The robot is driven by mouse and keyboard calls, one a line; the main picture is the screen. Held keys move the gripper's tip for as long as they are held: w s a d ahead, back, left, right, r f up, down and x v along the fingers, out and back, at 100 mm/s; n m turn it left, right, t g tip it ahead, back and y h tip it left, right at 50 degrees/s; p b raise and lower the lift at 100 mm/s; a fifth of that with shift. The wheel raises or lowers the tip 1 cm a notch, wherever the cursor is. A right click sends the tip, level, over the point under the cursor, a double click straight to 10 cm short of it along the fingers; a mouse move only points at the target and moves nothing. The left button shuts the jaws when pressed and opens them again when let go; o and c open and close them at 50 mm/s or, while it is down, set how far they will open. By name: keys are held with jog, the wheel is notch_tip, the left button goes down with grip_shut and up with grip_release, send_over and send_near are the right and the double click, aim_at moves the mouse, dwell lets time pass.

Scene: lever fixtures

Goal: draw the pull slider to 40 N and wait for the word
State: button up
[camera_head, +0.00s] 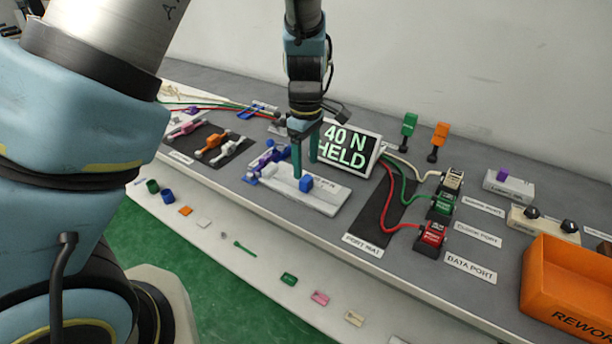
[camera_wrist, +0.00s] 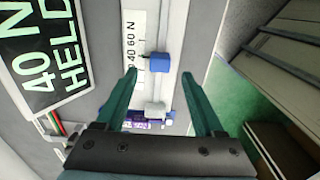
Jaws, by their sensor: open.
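The pull slider is a white rail (camera_head: 325,205) on the grey bench, with a blue knob (camera_head: 306,184). In the wrist view the blue knob (camera_wrist: 159,62) sits beside a printed scale (camera_wrist: 134,40) with marks such as 40 and 60 N. A display (camera_head: 347,148) behind the slider reads "40 N HELD"; it also shows in the wrist view (camera_wrist: 42,62). My gripper (camera_head: 305,168) points down over the slider, with green fingers. In the wrist view its fingers (camera_wrist: 165,82) are spread apart, with the knob ahead between them and clear of both.
Purple fixtures (camera_head: 266,160) stand just left of the slider. A dark mat (camera_head: 378,212) with cables and port plugs lies to the right. An orange bin (camera_head: 570,285) stands at the far right. Small parts lie along the lower front ledge (camera_head: 262,272).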

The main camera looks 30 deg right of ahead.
aim_at(306, 178)
notch_tip(306, 178, up, 5)
jog(key=shift+r, duration=0.1)
dwell(0.6)
jog(key=a+r+m, duration=0.2)
jog(key=a+m, duration=0.1)
jog(key=a, duration=1.4)
jog(key=w+a+r+m+t, duration=0.1)
jog(key=a+m, duration=0.3)
jog(key=a, duration=1.3)
jog(key=shift+w+a+r+t, duration=0.2)
jog(key=shift+w+r+t, duration=0.1)
jog(key=shift+r, duration=0.15)
